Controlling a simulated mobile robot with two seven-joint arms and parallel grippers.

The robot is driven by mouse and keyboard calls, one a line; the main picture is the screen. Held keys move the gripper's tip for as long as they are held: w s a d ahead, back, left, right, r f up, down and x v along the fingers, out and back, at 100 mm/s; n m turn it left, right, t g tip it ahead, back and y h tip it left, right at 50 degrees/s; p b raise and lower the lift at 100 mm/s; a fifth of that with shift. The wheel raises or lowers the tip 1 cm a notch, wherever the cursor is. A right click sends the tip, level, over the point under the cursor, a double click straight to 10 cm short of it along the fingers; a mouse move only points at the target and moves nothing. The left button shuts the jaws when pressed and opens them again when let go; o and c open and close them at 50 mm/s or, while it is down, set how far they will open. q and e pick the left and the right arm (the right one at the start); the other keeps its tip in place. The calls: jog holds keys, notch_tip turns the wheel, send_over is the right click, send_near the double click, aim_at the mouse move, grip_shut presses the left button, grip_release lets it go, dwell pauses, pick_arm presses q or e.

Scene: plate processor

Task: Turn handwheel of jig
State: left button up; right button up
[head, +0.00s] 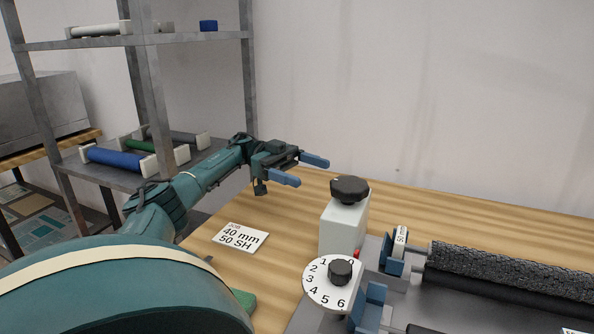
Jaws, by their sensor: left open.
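The jig (343,223) stands on the wooden table, with a light grey upright block. A black lobed handwheel (350,188) sits on top of the block. A white dial (322,290) with numbers and a black knob (340,271) faces me at the front. My left gripper (314,171) is open and empty, above the table's back left part. It is left of and a little behind the black handwheel, apart from it. My right gripper is not in view.
A dark textured roller (507,270) lies in blue holders (392,255) at right. A job card reading 40 mm 50 SH (240,237) lies on the table (430,210). A metal shelf (128,41) with rollers stands at left. The wall is behind the table.

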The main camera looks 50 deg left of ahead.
pick_arm(q)
jog(key=shift+v, duration=1.1)
